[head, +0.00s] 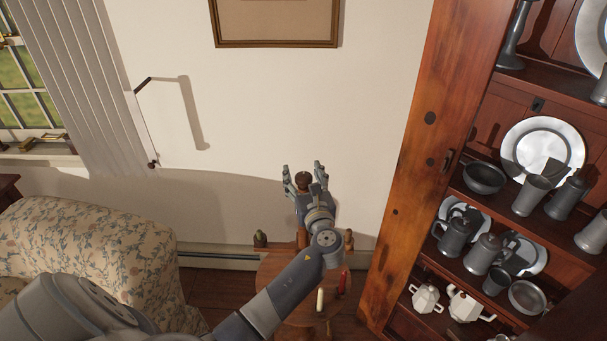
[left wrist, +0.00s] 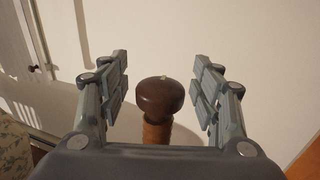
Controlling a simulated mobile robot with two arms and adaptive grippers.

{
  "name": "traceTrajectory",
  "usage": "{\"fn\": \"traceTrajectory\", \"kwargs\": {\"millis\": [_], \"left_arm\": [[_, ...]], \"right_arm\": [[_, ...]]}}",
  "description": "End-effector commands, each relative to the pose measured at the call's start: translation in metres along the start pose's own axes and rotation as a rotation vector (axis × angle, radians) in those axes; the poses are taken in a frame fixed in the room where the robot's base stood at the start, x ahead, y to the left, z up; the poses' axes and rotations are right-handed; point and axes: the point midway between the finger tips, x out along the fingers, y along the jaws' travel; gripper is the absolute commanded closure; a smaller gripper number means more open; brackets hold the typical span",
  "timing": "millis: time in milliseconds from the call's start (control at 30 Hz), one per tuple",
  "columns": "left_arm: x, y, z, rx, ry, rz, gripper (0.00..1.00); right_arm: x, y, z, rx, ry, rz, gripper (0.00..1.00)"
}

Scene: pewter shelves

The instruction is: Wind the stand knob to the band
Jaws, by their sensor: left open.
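The stand's dark brown round knob (head: 302,180) sits between the fingers of my left gripper (head: 303,173). In the left wrist view the knob (left wrist: 160,97) tops a lighter wooden post (left wrist: 157,131). The left gripper (left wrist: 162,76) is open, with one finger on each side of the knob and clear gaps between. Below, the round wooden stand top (head: 271,268) is partly hidden by my left arm. I cannot make out the band in either view. My right gripper is not in view.
A floral sofa (head: 95,255) is at left. A tall wooden cabinet (head: 423,130) with pewter ware is at right. The wall (head: 290,110) is behind.

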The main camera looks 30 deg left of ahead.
Motion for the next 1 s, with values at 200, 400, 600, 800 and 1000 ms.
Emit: {"fn": "traceTrajectory", "kwargs": {"millis": [200, 400, 600, 800, 1000], "left_arm": [[0.000, 0.000, 0.000, -0.001, 0.000, -0.001, 0.50], [0.000, 0.000, 0.000, -0.001, 0.000, -0.001, 0.87], [0.000, -0.001, 0.000, -0.002, 0.000, 0.005, 0.87], [0.000, -0.001, -0.001, -0.004, 0.001, 0.058, 0.87], [0.000, -0.003, -0.002, -0.005, 0.001, 0.184, 0.87]], "right_arm": [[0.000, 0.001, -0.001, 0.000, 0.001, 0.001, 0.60], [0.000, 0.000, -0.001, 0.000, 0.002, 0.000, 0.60], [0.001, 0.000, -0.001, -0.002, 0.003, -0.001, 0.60], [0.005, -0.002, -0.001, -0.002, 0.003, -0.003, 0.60], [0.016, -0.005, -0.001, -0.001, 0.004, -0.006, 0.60]]}}
